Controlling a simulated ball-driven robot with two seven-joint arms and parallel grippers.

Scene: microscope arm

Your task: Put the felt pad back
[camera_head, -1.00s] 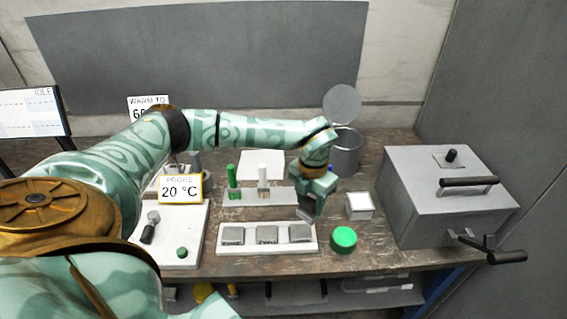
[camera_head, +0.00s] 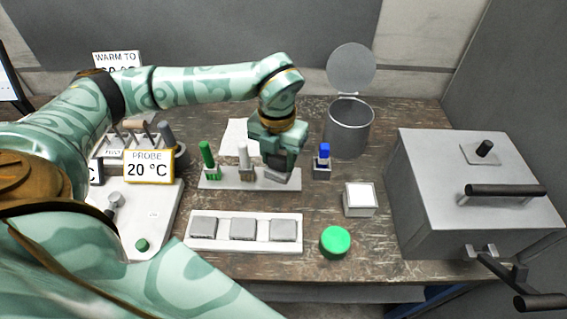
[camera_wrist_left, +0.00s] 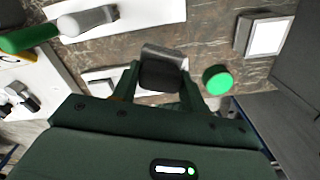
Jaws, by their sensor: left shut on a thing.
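My left gripper (camera_head: 278,158) is shut on a small block, grey on one face and dark on the other, seemingly the felt pad (camera_wrist_left: 160,72). In the left wrist view the block sits between the two fingers (camera_wrist_left: 158,85). In the head view the gripper is over the right end of the grey rack (camera_head: 222,183) and hides part of it. I cannot tell whether the block touches the rack. A white tray (camera_head: 193,245) in front holds three grey square pieces. My right gripper is not in view.
The rack holds a green marker (camera_head: 207,155) and a white one (camera_head: 243,156). A blue-topped item (camera_head: 323,157), an open-lidded metal can (camera_head: 349,130), a white-topped box (camera_head: 359,198) and a green disc (camera_head: 334,241) stand to the right. A large grey box (camera_head: 440,190) blocks the far right.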

